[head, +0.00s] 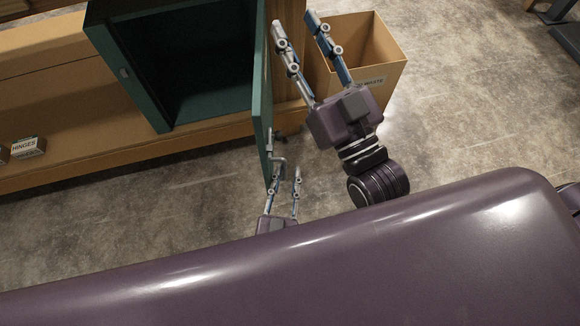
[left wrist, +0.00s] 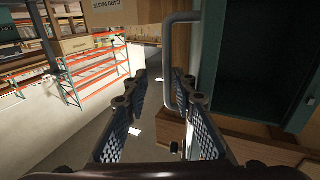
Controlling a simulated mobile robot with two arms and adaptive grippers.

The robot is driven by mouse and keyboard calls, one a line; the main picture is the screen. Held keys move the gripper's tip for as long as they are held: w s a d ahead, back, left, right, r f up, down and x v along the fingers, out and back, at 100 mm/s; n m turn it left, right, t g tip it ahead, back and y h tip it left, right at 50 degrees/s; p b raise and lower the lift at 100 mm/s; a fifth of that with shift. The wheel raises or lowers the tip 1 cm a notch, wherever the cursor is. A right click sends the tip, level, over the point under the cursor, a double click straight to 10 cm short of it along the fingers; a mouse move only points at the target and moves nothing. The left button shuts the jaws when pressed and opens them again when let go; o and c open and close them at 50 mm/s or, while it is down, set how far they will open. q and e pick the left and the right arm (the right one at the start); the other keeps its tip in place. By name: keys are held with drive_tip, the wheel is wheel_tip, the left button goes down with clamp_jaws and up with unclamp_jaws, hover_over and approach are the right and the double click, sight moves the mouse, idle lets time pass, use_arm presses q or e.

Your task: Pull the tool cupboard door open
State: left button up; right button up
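The green tool cupboard (head: 205,114) stands open at the top of the head view, its dark inside showing. Its door (head: 263,95) is swung out, seen nearly edge-on. A grey bar handle (head: 278,160) sits on the door's outer face; it also shows in the left wrist view (left wrist: 169,62). My left gripper (head: 284,172) is open beside the handle. In the left wrist view, the handle bar overlaps the right finger's side of the gap; I cannot tell whether they touch. My right gripper (head: 296,18) is open and empty, in front of a cardboard box in the head view.
The cardboard waste box (head: 385,62) stands right of the door. A wooden bench (head: 60,80) bears the cupboard, with a small box labelled hinges (head: 27,147) at left. Orange shelving (left wrist: 70,75) shows in the left wrist view. Concrete floor (head: 460,110) is clear at right.

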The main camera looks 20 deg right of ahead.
use_arm(q)
drive_tip(key=v, duration=0.9)
drive_tip(key=shift+s+f, duration=0.25)
drive_tip(key=shift+s, duration=0.1)
use_arm(e)
drive_tip(key=shift+s+a+r, duration=0.15)
drive_tip(key=shift+s, duration=0.2)
use_arm(q)
drive_tip(key=shift+d, duration=0.1)
